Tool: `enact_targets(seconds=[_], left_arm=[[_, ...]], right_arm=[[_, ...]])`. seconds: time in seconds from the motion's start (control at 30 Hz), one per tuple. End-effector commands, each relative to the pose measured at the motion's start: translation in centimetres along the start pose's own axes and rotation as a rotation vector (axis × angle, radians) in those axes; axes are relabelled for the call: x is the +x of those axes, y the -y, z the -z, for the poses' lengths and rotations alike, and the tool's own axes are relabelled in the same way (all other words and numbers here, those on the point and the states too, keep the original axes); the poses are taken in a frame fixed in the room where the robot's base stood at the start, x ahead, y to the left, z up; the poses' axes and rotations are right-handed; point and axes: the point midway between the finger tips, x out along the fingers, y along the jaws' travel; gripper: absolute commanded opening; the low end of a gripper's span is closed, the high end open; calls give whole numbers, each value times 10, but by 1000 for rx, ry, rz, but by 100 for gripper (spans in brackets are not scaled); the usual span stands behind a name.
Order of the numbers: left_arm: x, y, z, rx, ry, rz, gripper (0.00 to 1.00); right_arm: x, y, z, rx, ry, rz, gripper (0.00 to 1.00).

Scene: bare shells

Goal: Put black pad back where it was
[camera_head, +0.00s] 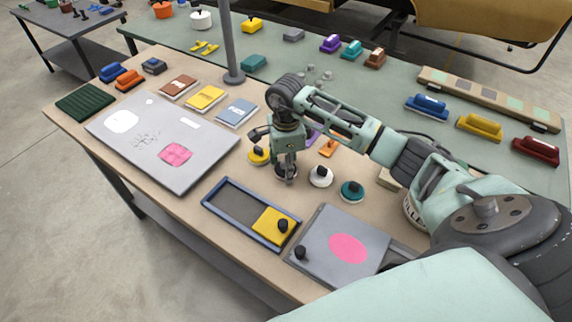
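My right gripper (286,172) points straight down over the wooden table (190,228), in the row of round knobbed pads. It is between a yellow round pad (258,157) on the left and a white round pad (320,177) with a black knob on the right. A small dark shape shows at its fingertips; I cannot tell whether this is the black pad or only the fingers, nor whether they are shut. No other black pad is clearly visible. A teal round pad (352,191) sits right of the white one. My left gripper is not in view.
A grey board (205,150) with a pink patch lies left. A blue-rimmed tray (225,222) holds a yellow block (272,226) with a black knob. A grey panel (315,262) with a pink oval is nearer. A grey post (229,45) stands behind.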

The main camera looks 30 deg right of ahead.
Motion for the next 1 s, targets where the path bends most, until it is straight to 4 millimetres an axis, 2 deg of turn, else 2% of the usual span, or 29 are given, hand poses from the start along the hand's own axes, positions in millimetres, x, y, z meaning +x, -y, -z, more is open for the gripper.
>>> enact_targets(seconds=[0.33, 0.47, 0.5, 0.57, 0.9, 1.0], left_arm=[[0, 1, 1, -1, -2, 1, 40], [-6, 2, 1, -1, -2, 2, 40], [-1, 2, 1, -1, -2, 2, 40], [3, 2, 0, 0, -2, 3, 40], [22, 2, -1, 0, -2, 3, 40], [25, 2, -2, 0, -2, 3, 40]], right_arm=[[-1, 0, 0, 0, 0, 0, 63], [-7, 0, 0, 1, 1, 0, 63], [-9, 1, 0, 0, 1, 3, 63], [-18, 2, 0, -1, 1, 6, 63], [-91, 2, 0, 0, 2, 6, 63], [-106, 1, 0, 0, 1, 4, 63]])
